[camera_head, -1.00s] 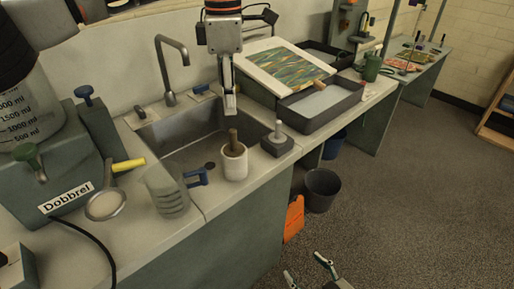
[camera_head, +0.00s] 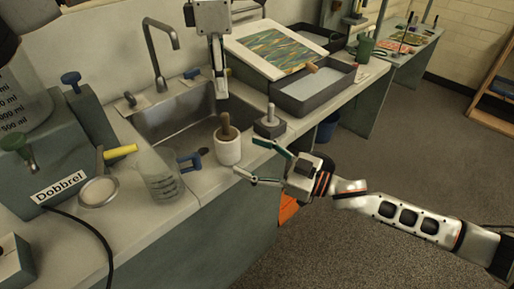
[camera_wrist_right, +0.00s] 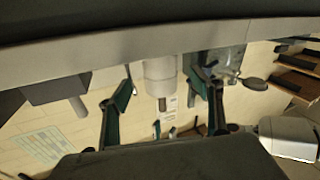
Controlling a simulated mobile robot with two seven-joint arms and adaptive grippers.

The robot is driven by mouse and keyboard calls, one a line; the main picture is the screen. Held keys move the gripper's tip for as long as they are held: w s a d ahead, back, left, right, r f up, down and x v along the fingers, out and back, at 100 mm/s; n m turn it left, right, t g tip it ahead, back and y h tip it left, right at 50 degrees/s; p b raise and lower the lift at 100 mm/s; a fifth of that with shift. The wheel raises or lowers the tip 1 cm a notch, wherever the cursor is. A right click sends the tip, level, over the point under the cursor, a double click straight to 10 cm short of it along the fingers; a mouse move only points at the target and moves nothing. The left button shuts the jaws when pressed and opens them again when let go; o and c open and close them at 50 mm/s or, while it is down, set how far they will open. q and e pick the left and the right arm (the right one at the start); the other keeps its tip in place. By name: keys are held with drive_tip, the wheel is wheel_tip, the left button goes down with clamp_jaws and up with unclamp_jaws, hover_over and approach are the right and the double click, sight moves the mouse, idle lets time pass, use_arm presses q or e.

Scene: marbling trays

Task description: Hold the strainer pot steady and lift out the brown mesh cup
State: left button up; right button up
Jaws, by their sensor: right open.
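The strainer pot (camera_head: 228,154) is a white cylinder standing upright near the counter's front edge. The brown mesh cup (camera_head: 227,124) shows only as a narrow brown upper part rising from it; the rest is hidden inside. My right gripper (camera_head: 246,157) is open and empty at the pot's right, its fingers pointing toward it. In the right wrist view the pot (camera_wrist_right: 160,72) appears beyond and between the fingertips (camera_wrist_right: 160,72), apart from them. My left gripper (camera_head: 221,92) points down above the pot and the brown cup, with its fingers seen edge-on; nothing shows in it.
A dark block with a grey peg (camera_head: 269,126) stands right behind my right gripper. A clear beaker with a blue handle (camera_head: 160,182) and a round strainer (camera_head: 98,190) are to the left. The sink (camera_head: 180,112) lies behind the pot.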

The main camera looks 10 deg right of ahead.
sight(228, 144)
drive_tip(key=shift+w+a+r+g+y, duration=0.15)
drive_tip(key=shift+r+g+y, duration=0.15)
drive_tip(key=shift+g+y, duration=0.15)
drive_tip(key=shift+w+r+n+g, duration=0.15)
drive_tip(key=shift+r+n+g, duration=0.2)
drive_tip(key=shift+g, duration=0.5)
drive_tip(key=shift+g+y, duration=0.35)
drive_tip(key=shift+g, duration=0.45)
drive_tip(key=shift+w+d+x, duration=0.1)
drive_tip(key=shift+w+x, duration=0.1)
drive_tip(key=shift+x, duration=0.85)
drive_tip(key=shift+w+d+x, duration=0.1)
drive_tip(key=shift+w+x, duration=0.05)
drive_tip(key=shift+x, duration=0.95)
drive_tip(key=shift+w+x, duration=0.2)
drive_tip(key=shift+x, duration=0.85)
drive_tip(key=c, duration=1.3)
drive_tip(key=shift+c, duration=0.2)
